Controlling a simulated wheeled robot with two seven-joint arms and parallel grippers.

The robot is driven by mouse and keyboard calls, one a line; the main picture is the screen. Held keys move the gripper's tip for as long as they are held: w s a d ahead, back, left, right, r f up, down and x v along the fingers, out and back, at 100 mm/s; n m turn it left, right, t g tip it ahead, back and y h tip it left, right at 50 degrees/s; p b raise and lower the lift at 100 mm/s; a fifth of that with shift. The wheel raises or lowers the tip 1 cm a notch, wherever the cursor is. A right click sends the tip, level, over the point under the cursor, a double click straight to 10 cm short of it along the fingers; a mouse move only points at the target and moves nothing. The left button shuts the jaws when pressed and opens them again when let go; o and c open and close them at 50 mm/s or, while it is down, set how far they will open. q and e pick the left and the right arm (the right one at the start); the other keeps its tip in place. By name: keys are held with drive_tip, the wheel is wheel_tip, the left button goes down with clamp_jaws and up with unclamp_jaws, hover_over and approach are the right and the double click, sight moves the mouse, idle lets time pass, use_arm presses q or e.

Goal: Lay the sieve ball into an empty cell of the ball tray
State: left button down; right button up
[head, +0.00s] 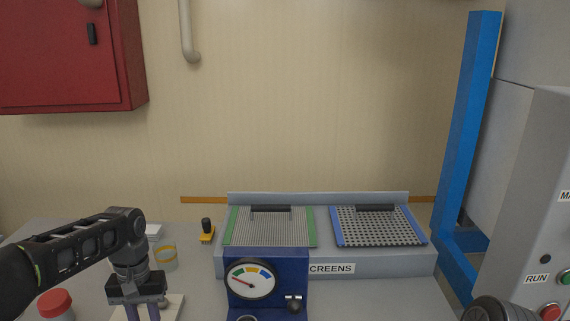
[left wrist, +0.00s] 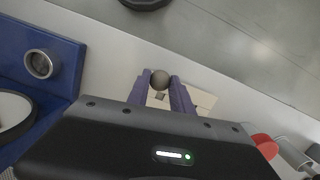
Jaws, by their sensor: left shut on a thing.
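My left gripper (head: 143,314) points down at the lower left of the head view. In the left wrist view, its purple fingers (left wrist: 160,88) are shut on the round grey-brown sieve ball (left wrist: 160,80). The ball cannot be seen in the head view. A cream-coloured block, apparently the ball tray (head: 174,305), lies under and behind this gripper. It also shows behind the fingers in the left wrist view (left wrist: 204,98), with a small dark square beside the ball. Most of its cells are hidden.
A red-lidded jar (head: 55,303) stands left of the gripper. A yellow-rimmed clear cup (head: 166,256) and a black-and-yellow knob piece (head: 207,231) stand behind. A blue gauge box (head: 268,270) stands to the right, before the screens rack (head: 385,265).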

use_arm(q)
drive_tip(key=shift+m, duration=0.3)
drive_tip(key=w+d+f, duration=0.1)
drive_tip(key=d, duration=0.1)
drive_tip(key=d+f, duration=0.1)
drive_tip(key=w+d+f, duration=0.1)
drive_tip(key=d, duration=0.1)
drive_tip(key=shift+w+d+f, duration=0.3)
drive_tip(key=shift+w, duration=0.05)
drive_tip(key=shift+m, duration=0.7)
drive_tip(key=d, duration=0.1)
drive_tip(key=d+f, duration=0.1)
drive_tip(key=d, duration=0.3)
drive_tip(key=shift+w+d+f, duration=0.1)
drive_tip(key=shift+w+f, duration=0.1)
drive_tip(key=shift+f, duration=0.05)
drive_tip(key=shift+d, duration=0.15)
